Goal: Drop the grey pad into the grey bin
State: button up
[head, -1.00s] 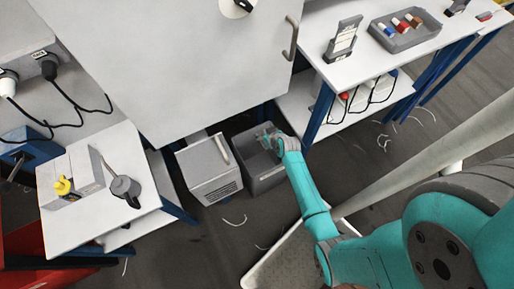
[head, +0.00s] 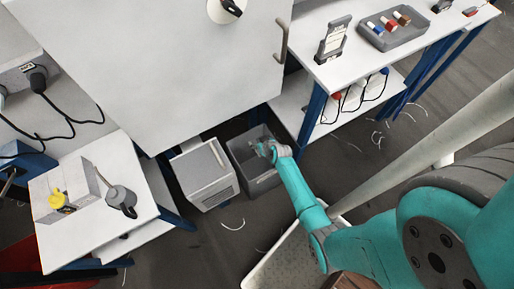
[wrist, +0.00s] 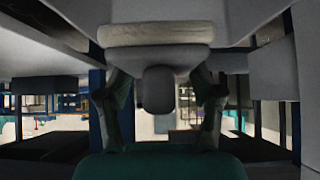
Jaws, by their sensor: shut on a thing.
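The grey bin (head: 264,183) stands open on the floor under the benches. My gripper (head: 266,148) is over the bin's opening in the head view. In the wrist view my gripper (wrist: 160,98) has a finger on each side of a grey pad (wrist: 155,60). The pad has a pale layer on its far side and a rounded dark grey knob facing the camera. My gripper is shut on it. In the head view the pad is too small and too covered by the gripper to make out clearly.
A light grey vented box (head: 205,178) stands close against the bin's left side. A large white panel (head: 150,70) with a handle is behind it. A bench (head: 345,70) with a grey tray (head: 392,35) stands at right, and a low white table (head: 90,220) at left.

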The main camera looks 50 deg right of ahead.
jog(key=o, duration=1.5)
jog(key=v, duration=1.2)
